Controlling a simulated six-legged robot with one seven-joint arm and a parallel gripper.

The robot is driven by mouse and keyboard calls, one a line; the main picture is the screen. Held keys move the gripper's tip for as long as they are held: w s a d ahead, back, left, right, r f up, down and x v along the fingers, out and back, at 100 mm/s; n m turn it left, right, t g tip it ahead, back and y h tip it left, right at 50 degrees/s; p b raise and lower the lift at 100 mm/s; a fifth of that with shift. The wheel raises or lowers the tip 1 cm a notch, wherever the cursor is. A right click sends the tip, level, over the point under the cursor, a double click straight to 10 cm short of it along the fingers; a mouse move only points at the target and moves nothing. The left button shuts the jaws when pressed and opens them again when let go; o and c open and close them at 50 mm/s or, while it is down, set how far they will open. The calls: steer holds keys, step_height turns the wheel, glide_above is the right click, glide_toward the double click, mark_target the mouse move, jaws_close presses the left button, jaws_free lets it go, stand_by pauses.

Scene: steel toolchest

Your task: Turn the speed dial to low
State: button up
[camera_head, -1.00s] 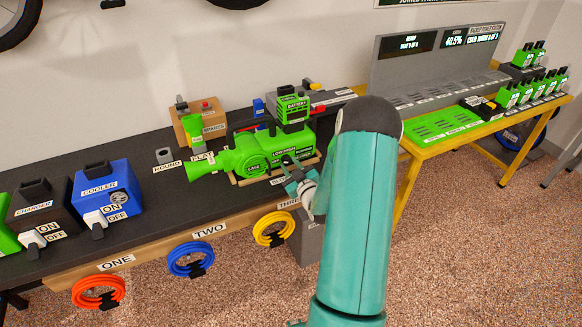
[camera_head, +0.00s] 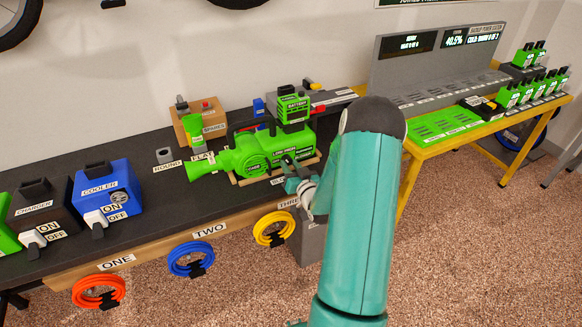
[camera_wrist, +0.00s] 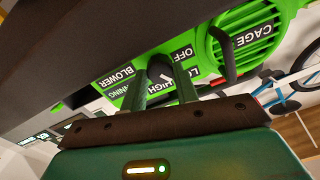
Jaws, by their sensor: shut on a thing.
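The green leaf blower (camera_head: 258,161) lies on the dark bench with its nozzle to the left and a battery (camera_head: 293,108) on top. My gripper (camera_head: 289,165) reaches its near side from the right. In the wrist view, the two fingers of my gripper (camera_wrist: 160,82) are on either side of the dark speed dial (camera_wrist: 159,68), shut on it. Labels reading OFF, HIGH and a partly covered LO sit around the dial on the green panel (camera_wrist: 265,22). I cannot tell which label the dial points at. The head view mostly hides the dial behind my gripper.
A charger (camera_head: 40,210) and a blue cooler (camera_head: 108,190) with switches stand at the left. Orange, blue and yellow coils (camera_head: 188,259) hang along the bench front. A grey nozzle piece (camera_head: 164,155) stands behind. A yellow-framed battery station (camera_head: 432,150) is at the right.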

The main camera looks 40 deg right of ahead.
stand_by(0.3)
steer(key=o, duration=0.7)
steer(key=shift+s, duration=0.1)
steer(key=v, duration=1.3)
steer(key=shift+s+a, duration=0.15)
steer(key=shift+s, duration=0.15)
steer(key=shift+w+r, duration=0.1)
